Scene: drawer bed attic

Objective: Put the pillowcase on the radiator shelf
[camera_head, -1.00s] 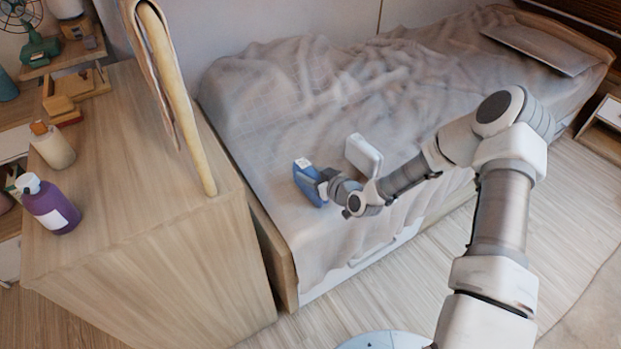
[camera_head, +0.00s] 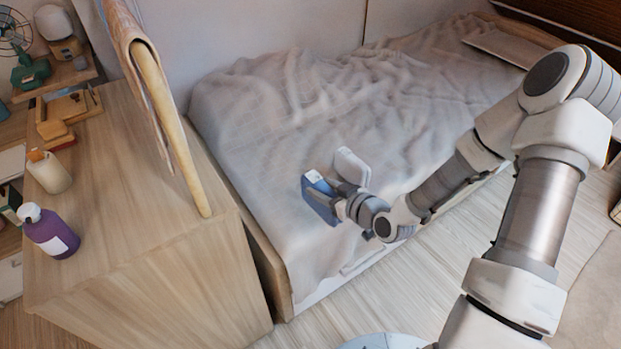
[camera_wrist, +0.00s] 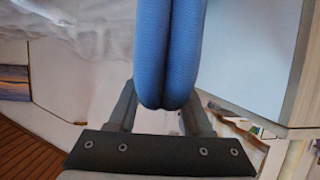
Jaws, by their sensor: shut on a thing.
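The pillowcase appears as a blue folded cloth with a small white patch (camera_head: 318,199). My gripper (camera_head: 341,202) is shut on it and holds it above the near part of the bed. In the wrist view two rounded blue folds of the pillowcase (camera_wrist: 168,45) stand between the fingers of my gripper (camera_wrist: 160,118). The fingers press on the folds from both sides. I cannot make out a radiator shelf in either view.
A bed (camera_head: 270,120) with a rumpled grey-white cover lies below my arm. A wooden cabinet (camera_head: 125,200) stands to the left, with a purple bottle (camera_head: 50,233) and a pale bottle (camera_head: 49,172). Floor (camera_head: 420,285) shows at right.

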